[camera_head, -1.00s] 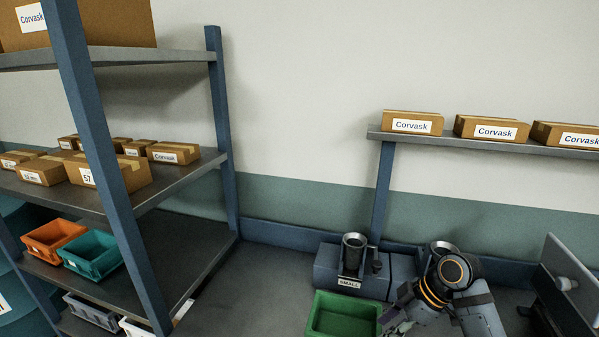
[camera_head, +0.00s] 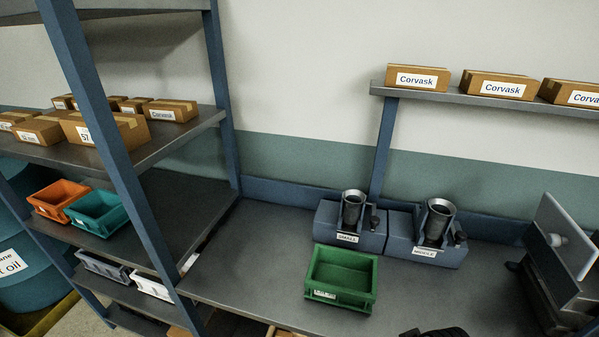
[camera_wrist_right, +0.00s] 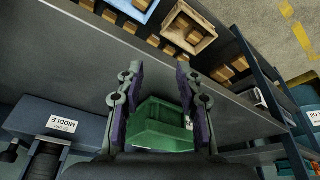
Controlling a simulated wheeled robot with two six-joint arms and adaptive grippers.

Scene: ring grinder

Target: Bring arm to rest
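My right gripper (camera_wrist_right: 158,72) shows in the right wrist view with its two fingers spread apart and nothing between the tips. Beyond the fingers, lower down, is the green bin (camera_wrist_right: 160,138), apart from them as far as I can see. In the head view the green bin (camera_head: 341,294) stands on the workbench, and only a dark bit of my arm shows at the bottom edge. My left gripper is in neither view.
Two grinder units, labelled SMALL (camera_head: 326,222) and MIDDLE (camera_head: 403,242), stand behind the green bin. A monitor (camera_head: 560,240) stands at the right. A rack (camera_head: 145,160) with cartons, an orange bin (camera_head: 58,197) and a teal bin (camera_head: 95,212) is at left.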

